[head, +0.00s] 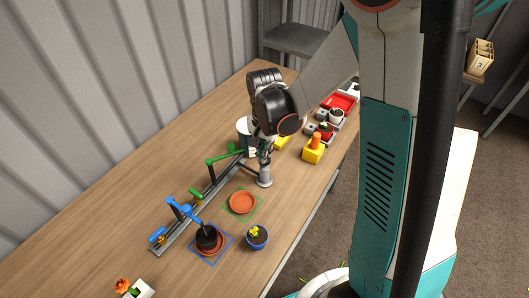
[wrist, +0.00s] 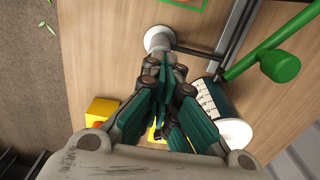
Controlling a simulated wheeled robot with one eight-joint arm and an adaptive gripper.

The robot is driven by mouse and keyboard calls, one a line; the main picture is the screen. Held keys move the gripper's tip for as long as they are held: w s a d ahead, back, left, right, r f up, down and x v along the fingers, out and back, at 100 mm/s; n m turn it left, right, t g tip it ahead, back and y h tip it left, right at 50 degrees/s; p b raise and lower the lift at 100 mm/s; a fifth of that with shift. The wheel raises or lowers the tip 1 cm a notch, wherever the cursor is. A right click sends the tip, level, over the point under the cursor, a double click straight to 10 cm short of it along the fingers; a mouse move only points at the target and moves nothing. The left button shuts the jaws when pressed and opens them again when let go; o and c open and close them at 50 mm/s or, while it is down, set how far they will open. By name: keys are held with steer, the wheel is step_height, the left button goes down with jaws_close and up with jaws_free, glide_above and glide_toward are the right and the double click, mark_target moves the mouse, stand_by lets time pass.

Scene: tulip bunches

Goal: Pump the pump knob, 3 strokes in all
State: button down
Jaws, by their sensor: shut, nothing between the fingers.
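The pump is a short grey post on a round foot (head: 265,181), standing at the right end of the grey rail. Its foot and post also show in the wrist view (wrist: 157,40), just past my fingertips. My gripper (head: 263,153) is directly above the post, pointing down, with its fingers together and nothing between them. In the wrist view my closed fingertips (wrist: 166,62) overlap the near end of the post. The fingers hide the top of the knob, so I cannot tell whether they touch it or how far it is pressed.
A dark tank with a white scale (wrist: 209,98) stands close beside my gripper. A green spout (head: 222,157) and blue spout (head: 180,208) rise from the rail (head: 180,228).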

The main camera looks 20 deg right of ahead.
steer(key=shift+r+p, duration=2.1)
steer(key=shift+r, duration=1.05)
step_height(320, 180, up, 5)
steer(key=n+p, duration=0.6)
steer(key=p, duration=0.2)
steer(key=shift+f+b, duration=2.3)
steer(key=shift+f, duration=1.25)
